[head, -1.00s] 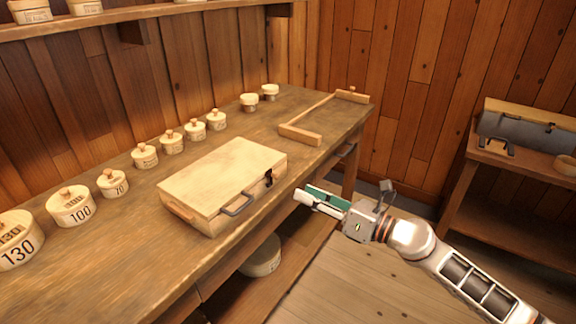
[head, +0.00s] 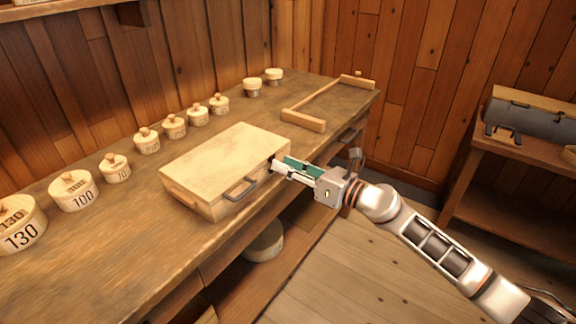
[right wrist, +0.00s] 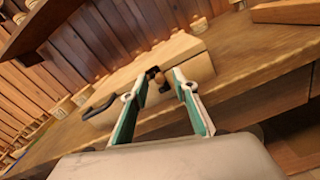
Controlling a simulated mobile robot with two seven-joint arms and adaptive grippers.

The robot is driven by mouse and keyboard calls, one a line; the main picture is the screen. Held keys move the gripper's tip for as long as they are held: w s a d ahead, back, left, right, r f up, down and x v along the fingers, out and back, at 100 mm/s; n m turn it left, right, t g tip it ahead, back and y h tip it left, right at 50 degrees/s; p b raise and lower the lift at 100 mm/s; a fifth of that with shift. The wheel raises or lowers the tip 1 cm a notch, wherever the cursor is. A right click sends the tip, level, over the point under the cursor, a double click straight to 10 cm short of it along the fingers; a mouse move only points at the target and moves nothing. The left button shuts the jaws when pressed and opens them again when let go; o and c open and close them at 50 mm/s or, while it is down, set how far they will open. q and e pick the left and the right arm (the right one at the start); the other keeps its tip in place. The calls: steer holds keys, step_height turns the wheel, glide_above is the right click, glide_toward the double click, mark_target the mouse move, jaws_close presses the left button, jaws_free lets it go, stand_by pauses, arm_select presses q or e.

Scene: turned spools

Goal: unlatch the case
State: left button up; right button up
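A pale wooden case (head: 222,160) lies shut on the workbench. Its front has a dark grey handle (head: 240,188), and a black latch near the right end is mostly hidden by my gripper in the head view. My right gripper (head: 281,165) is at that right end of the front face. In the right wrist view the fingers (right wrist: 158,88) are apart, with the dark latch (right wrist: 153,73) showing between and just beyond their tips. I cannot tell whether a finger touches it. The handle (right wrist: 100,107) shows to the left there. My left gripper is not in view.
The workbench (head: 110,235) carries several lidded round boxes (head: 78,190) along the back wall. A wooden frame (head: 304,121) lies to the case's right. A side table (head: 510,150) with a grey case (head: 535,124) stands at right. Bench in front of the handle is clear.

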jaws_close()
arm_select(q)
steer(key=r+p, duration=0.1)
steer(key=p, duration=0.1)
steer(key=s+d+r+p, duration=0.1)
steer(key=p, duration=0.1)
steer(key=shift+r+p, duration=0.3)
arm_select(e)
steer(key=m, duration=0.3)
steer(key=w+f+m, duration=0.1)
steer(key=m, duration=0.3)
steer(key=d+f+m, duration=0.1)
steer(key=m, duration=0.3)
steer(key=shift+w+d+f, duration=0.1)
steer(key=shift+w+f, duration=0.1)
steer(key=shift+w, duration=0.1)
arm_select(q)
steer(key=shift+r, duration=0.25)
arm_select(e)
steer(key=shift+m, duration=0.3)
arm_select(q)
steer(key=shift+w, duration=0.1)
arm_select(e)
jaws_free()
